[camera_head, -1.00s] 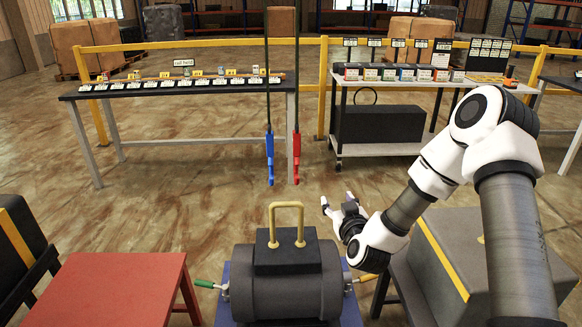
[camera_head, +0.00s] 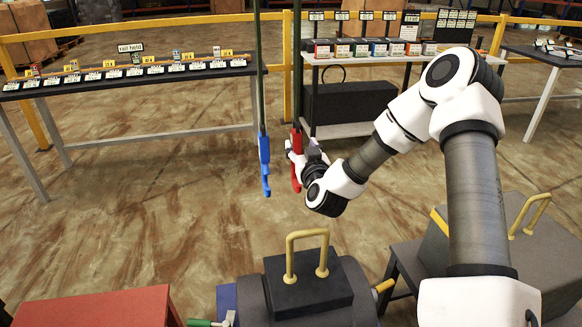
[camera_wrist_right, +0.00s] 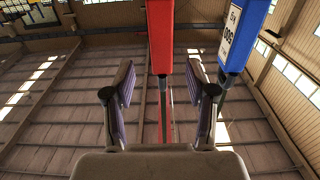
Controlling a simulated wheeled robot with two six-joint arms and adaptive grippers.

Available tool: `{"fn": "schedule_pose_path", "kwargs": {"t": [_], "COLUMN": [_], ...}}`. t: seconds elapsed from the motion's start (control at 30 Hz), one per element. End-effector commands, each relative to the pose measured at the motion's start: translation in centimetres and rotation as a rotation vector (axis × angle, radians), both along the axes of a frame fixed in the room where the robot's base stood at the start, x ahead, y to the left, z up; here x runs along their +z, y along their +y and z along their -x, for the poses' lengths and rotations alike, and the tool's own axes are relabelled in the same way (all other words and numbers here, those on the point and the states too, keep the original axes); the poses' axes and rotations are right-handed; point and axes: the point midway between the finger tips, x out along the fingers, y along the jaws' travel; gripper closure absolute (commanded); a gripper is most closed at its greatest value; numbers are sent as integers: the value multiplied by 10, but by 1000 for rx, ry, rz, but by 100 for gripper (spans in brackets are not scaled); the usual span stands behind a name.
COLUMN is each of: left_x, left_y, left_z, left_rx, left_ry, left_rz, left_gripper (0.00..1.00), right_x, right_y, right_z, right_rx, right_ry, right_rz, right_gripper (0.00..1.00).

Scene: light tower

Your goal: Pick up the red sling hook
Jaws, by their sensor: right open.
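The red sling hook (camera_head: 296,138) hangs upright on a dark line in the head view, with the blue hook (camera_head: 264,160) hanging to its left. My right gripper (camera_head: 296,153) is at the red hook, covering its middle from the right. In the right wrist view the red hook (camera_wrist_right: 160,38) stands between the two spread fingers of my right gripper (camera_wrist_right: 162,98). There is a gap on each side of it, and the fingers are not closed on it. The blue hook (camera_wrist_right: 240,38), with a white label, is just to the right. My left gripper is out of view.
A dark machine with a yellow handle (camera_head: 307,236) stands below the hooks. A red table (camera_head: 95,308) is at the lower left, and a grey block with a yellow handle (camera_head: 540,225) at the right. Open floor lies behind the hooks, before the benches.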

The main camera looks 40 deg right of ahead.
Motion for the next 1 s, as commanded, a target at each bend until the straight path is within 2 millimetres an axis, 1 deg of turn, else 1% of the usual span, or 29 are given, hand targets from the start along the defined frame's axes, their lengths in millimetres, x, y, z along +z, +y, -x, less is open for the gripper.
{"fn": "schedule_pose_path", "kwargs": {"t": [0.3,0.4,0.53,0.57,0.6,0.67,0.7,0.73,1.0], "left_x": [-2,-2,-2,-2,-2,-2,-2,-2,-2], "left_y": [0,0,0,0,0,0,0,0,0], "left_z": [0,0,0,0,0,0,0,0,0], "left_rx": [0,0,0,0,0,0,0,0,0], "left_ry": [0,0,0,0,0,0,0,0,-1], "left_rz": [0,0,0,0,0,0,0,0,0], "left_gripper": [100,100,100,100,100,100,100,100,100], "right_x": [-3,-3,-3,-3,-3,-3,-3,-3,-1], "right_y": [-23,-26,-25,-25,-25,-25,-25,-25,-25], "right_z": [-45,-50,-50,-50,-50,-49,-49,-49,-50], "right_rx": [0,0,0,0,0,0,0,0,0], "right_ry": [1,1,2,2,2,2,2,2,-2], "right_rz": [2,0,-1,-1,-1,-1,-1,-1,1], "right_gripper": [44,44,44,47,61,83,97,100,100]}}
